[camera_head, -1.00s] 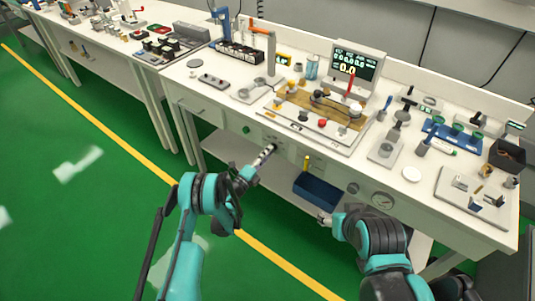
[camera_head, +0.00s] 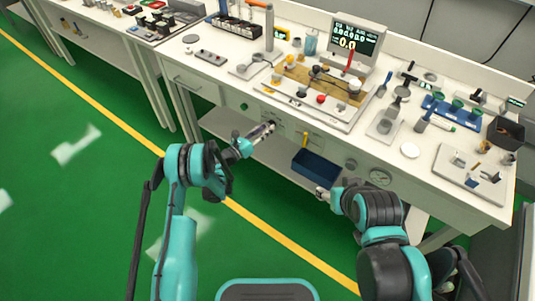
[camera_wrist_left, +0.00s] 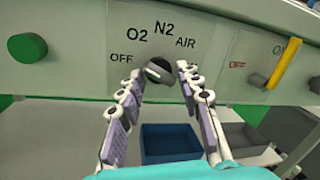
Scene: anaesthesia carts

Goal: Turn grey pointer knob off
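The grey pointer knob (camera_wrist_left: 158,70) sits on the bench's front panel in the left wrist view, with OFF, O2, N2 and AIR printed around its left and top. Its pale bar lies slanted; I cannot tell which label it points to. My left gripper (camera_wrist_left: 160,73) is open, with one fingertip on each side of the knob. I cannot tell whether they touch it. In the head view the left gripper (camera_head: 268,129) is at the bench front and hides the knob. My right gripper (camera_head: 322,193) is low, near the blue bin; its fingers are too small to read.
A green round knob (camera_wrist_left: 27,47) is left of the labels. A yellow lever (camera_wrist_left: 285,64) with its own OFF mark is to the right. A blue bin (camera_head: 316,168) stands on the shelf below. A round gauge (camera_head: 380,177) is farther right on the bench front.

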